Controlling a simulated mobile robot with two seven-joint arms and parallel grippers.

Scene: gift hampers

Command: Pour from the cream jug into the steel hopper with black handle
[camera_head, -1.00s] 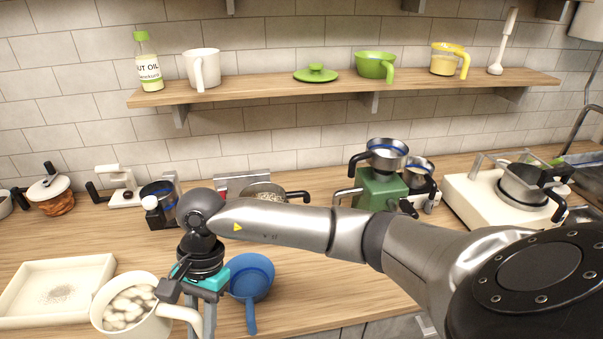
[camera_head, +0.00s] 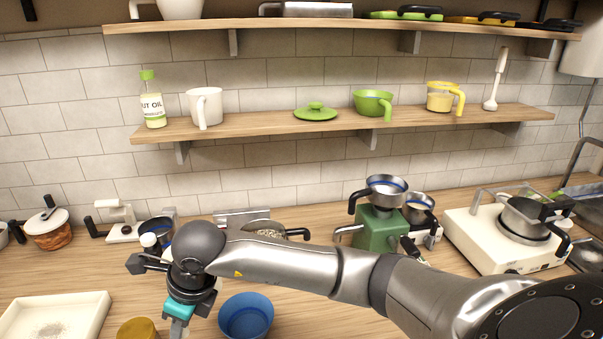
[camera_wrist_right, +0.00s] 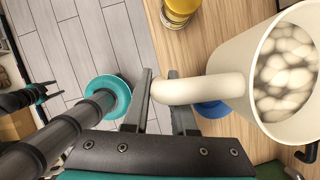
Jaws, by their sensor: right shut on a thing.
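My right gripper (camera_wrist_right: 158,100) is shut on the handle of the cream jug (camera_wrist_right: 234,65) in the right wrist view. The jug holds white lumps. In the head view my right gripper (camera_head: 180,328) shows at the bottom edge, and the jug is out of frame. A steel hopper with a black handle (camera_head: 386,187) sits on a green machine (camera_head: 377,232), far to the right of the gripper. A similar steel hopper (camera_head: 418,206) is just right of it.
A blue pan (camera_head: 246,316) is right of the gripper, and a yellow-lidded jar (camera_head: 137,330) is left. A white tray (camera_head: 55,318) lies at far left. A white stove (camera_head: 505,240) stands at the right. A shelf (camera_head: 270,128) runs above the counter.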

